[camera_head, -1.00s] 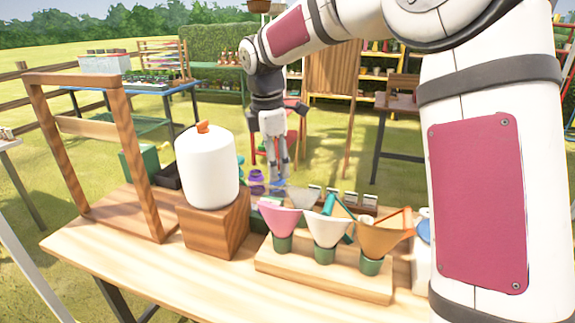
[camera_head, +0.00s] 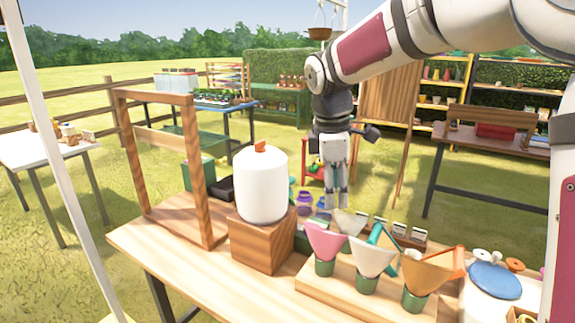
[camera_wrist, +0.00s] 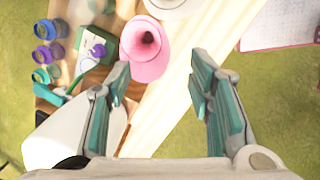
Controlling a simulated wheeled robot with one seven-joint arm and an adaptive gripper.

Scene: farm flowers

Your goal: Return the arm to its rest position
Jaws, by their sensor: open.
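My arm reaches in from the upper right in the head view, bent at the elbow. My gripper (camera_head: 336,205) hangs fingers down behind the row of paper cones over the wooden table (camera_head: 165,245). In the wrist view my gripper (camera_wrist: 160,75) is open, its two teal-padded fingers apart with nothing between them. A pink cone (camera_wrist: 146,58) lies below, beyond the fingertips. The pink cone (camera_head: 325,243), a white cone (camera_head: 368,257) and an orange-brown cone (camera_head: 425,275) stand in green cups on a wooden block.
A white jar (camera_head: 260,188) with an orange knob stands on a wooden block (camera_head: 262,240), left of my gripper. A wooden frame (camera_head: 205,190) rises further left. A white canister (camera_head: 490,300) is at the right. Open grass lies beyond.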

